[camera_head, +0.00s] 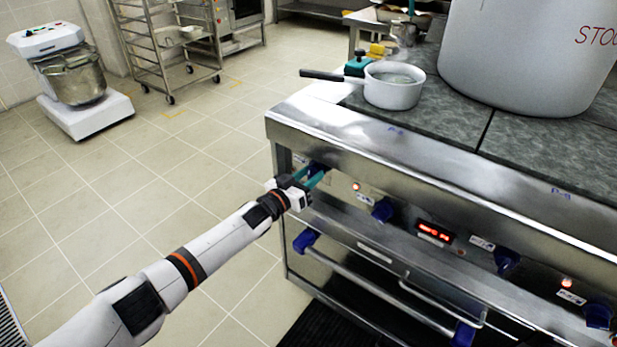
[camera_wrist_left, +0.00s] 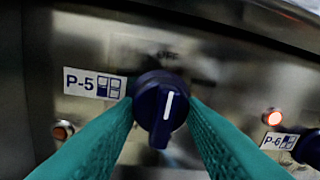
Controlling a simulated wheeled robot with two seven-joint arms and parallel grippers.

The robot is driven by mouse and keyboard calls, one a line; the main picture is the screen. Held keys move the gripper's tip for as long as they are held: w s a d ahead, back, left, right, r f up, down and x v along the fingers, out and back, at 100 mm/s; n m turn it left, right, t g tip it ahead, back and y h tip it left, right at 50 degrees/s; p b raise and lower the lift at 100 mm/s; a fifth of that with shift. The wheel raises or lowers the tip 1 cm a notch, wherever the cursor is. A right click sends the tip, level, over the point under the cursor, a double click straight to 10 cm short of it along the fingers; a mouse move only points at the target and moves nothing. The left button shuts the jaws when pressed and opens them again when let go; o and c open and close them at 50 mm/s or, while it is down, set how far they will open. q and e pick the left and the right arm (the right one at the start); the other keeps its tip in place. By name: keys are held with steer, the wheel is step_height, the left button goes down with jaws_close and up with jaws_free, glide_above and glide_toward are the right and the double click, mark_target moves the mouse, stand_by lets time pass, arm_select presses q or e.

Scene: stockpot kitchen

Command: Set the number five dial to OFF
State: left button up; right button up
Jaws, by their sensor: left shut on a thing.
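The number five dial is a dark blue knob with a white line, on the steel front panel beside a P-5 label (camera_wrist_left: 94,83). It shows in the wrist view as the knob (camera_wrist_left: 160,104) and in the head view at the panel's left end (camera_head: 319,166). Its white line stands nearly upright with a slight tilt. My right gripper is out of view.
Other blue dials line the panel, the nearest (camera_head: 382,209) by a P-6 label (camera_wrist_left: 278,142). A lit lamp (camera_wrist_left: 272,117) is near it; the lamp (camera_wrist_left: 62,131) near P-5 looks unlit. A blue-ended oven handle (camera_head: 365,287) runs below. A saucepan (camera_head: 393,90) stands above.

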arm_select(q)
steer(key=shift+f, duration=0.1)
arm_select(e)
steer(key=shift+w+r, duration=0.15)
arm_select(q)
steer(key=o, duration=1)
steer(key=shift+s, duration=0.1)
steer(key=p+v, duration=0.3)
steer(key=v, duration=0.9)
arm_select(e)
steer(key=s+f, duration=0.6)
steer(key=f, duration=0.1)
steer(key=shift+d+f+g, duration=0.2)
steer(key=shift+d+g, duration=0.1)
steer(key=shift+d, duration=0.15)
